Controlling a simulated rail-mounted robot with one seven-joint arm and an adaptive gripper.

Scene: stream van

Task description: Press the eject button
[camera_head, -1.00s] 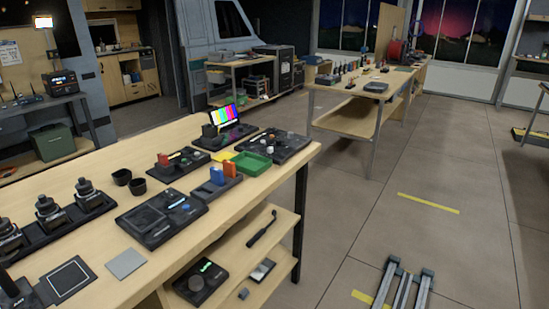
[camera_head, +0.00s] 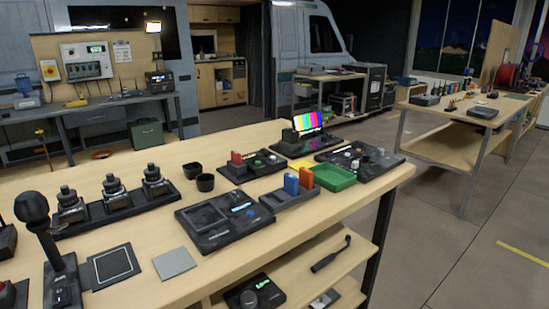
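No eject button label can be read, so I cannot tell which control is the eject button. A flat black device (camera_head: 212,230) with a square recess and small blue lit areas lies in the middle of the near wooden bench (camera_head: 135,180). A black device with red and green parts (camera_head: 254,164) lies behind it. A black panel with knobs (camera_head: 362,160) lies at the bench's right end. Below, a black unit with a round grey knob and a green light (camera_head: 254,293) sits on the lower shelf. My gripper is not in view.
Bare floor (camera_head: 455,255) lies to the right.

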